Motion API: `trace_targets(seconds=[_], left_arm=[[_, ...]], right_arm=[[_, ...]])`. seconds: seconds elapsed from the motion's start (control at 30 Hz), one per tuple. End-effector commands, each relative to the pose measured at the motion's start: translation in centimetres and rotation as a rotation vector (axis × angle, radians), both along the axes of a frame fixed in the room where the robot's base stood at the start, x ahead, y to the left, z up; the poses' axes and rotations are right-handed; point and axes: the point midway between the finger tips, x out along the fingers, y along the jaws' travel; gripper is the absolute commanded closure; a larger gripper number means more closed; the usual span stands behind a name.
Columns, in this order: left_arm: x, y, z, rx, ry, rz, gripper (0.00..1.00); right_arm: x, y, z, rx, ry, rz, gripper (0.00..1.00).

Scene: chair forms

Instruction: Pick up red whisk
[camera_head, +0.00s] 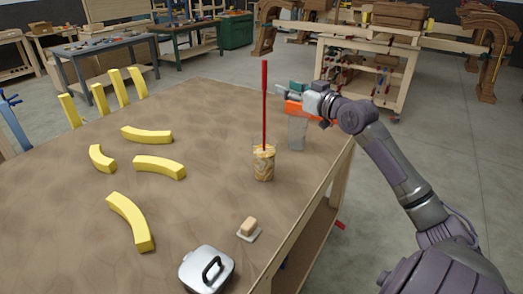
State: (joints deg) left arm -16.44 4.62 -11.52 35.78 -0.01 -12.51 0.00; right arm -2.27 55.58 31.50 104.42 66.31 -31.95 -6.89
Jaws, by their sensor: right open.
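The red whisk (264,105) stands nearly upright, its long red handle rising from a glass (263,168) with yellowish-white contents near the right edge of the table. Its lower end is hidden in the glass. My right gripper (283,91) is open, just to the right of the handle at about mid-height. It points left toward the handle, and I cannot tell whether a fingertip touches it. My left gripper is not in view.
A grey see-through container (297,132) stands below my right gripper. Several yellow curved pieces (160,167) occupy the left of the brown table (200,215). The table's right edge is close.

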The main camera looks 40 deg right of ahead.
Motion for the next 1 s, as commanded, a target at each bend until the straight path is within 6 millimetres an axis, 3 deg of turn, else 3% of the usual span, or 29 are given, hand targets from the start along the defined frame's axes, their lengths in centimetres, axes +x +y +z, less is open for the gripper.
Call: trace_targets(seconds=[0.1, 0.23, 0.43, 0.6, 0.8, 1.0], left_arm=[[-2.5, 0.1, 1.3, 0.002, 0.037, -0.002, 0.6], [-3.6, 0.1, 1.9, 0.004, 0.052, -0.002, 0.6], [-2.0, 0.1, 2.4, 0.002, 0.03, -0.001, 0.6], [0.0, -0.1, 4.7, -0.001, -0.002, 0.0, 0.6], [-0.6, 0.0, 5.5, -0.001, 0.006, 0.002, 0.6], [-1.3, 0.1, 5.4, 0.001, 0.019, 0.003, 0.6]], right_arm=[[2.4, -0.1, 0.7, 0.001, -0.004, -0.001, 0.54], [4.3, -0.2, 0.5, 0.004, -0.003, -0.001, 0.54], [5.5, -0.2, 0.3, 0.002, -0.001, -0.001, 0.54], [7.6, -0.4, 1.2, 0.005, -0.003, -0.002, 0.54], [10.1, -0.4, 0.8, 0.004, -0.002, -0.001, 0.54], [10.5, -0.4, 0.4, 0.001, 0.0, 0.0, 0.54]])
